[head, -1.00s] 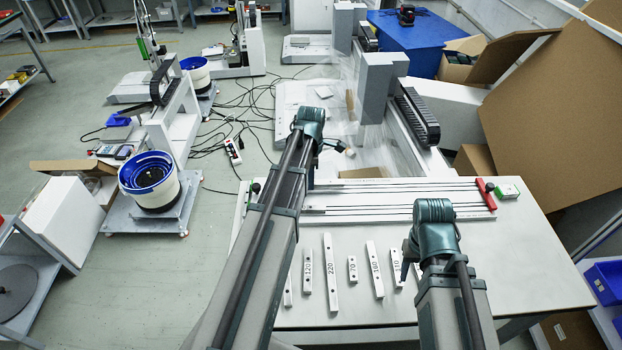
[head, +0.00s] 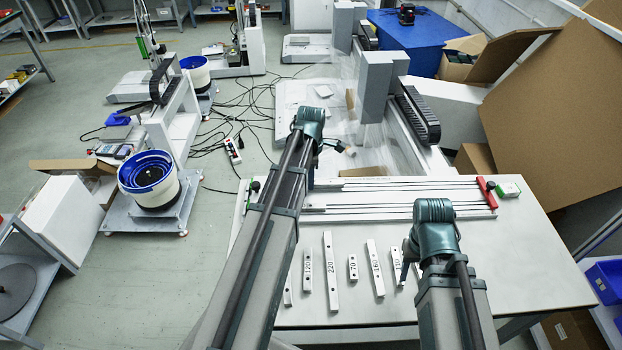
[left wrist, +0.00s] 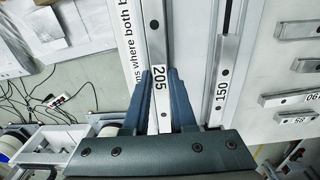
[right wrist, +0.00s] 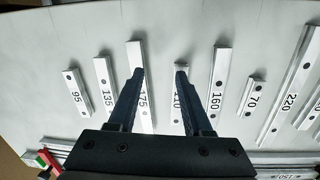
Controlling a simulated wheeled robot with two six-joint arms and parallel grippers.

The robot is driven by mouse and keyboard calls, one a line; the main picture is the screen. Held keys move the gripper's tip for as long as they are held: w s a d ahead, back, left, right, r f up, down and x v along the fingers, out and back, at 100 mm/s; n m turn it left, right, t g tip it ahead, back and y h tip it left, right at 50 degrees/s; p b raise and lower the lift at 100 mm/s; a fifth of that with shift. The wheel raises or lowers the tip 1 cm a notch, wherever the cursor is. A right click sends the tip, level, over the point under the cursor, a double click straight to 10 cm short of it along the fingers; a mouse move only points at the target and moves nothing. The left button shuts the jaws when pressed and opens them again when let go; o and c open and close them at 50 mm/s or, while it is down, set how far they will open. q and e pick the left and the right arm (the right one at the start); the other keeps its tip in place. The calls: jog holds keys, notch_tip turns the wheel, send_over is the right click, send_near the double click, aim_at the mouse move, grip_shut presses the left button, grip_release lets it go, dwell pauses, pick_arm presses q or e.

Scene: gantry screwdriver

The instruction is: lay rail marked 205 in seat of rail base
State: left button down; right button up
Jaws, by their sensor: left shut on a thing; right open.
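The rail marked 205 (left wrist: 157,40) is a long pale bar with dark holes in the left wrist view. My left gripper (left wrist: 160,75) is shut on it, a finger on either side near its label. The rail lies lengthwise along the rail base (left wrist: 196,50); I cannot tell whether it rests in the seat or hovers above it. The rail base also shows in the head view (head: 385,208), where my left arm hides the rail and gripper. My right gripper (right wrist: 160,72) is open and empty above the table, over the rails marked 175 (right wrist: 138,60) and 110 (right wrist: 179,98).
The rail marked 150 (left wrist: 223,80) lies in a groove beside the 205 rail. Several loose rails, including 220 (head: 330,270), 70 (head: 353,267) and 160 (head: 375,268), lie on the table (head: 500,275). A red end piece (head: 487,194) stands at the base's right end. The table's right side is clear.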

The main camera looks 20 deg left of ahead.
pick_arm(q)
jog(key=shift+f+b, duration=0.3)
jog(key=shift+f, duration=0.1)
pick_arm(e)
jog(key=shift+f, duration=0.35)
pick_arm(q)
jog(key=c, duration=0.6)
grip_release()
jog(key=shift+c, duration=0.2)
jog(key=shift+r, duration=0.15)
pick_arm(e)
jog(key=shift+r, duration=0.1)
pick_arm(q)
notch_tip(320, 180, up, 14)
jog(key=p, duration=1.3)
jog(key=shift+f+p, duration=0.2)
jog(key=shift+p, duration=0.2)
pick_arm(e)
notch_tip(320, 180, up, 14)
jog(key=shift+f, duration=0.2)
pick_arm(q)
notch_tip(320, 180, up, 7)
jog(key=p, duration=0.7)
pick_arm(e)
notch_tip(320, 180, up, 7)
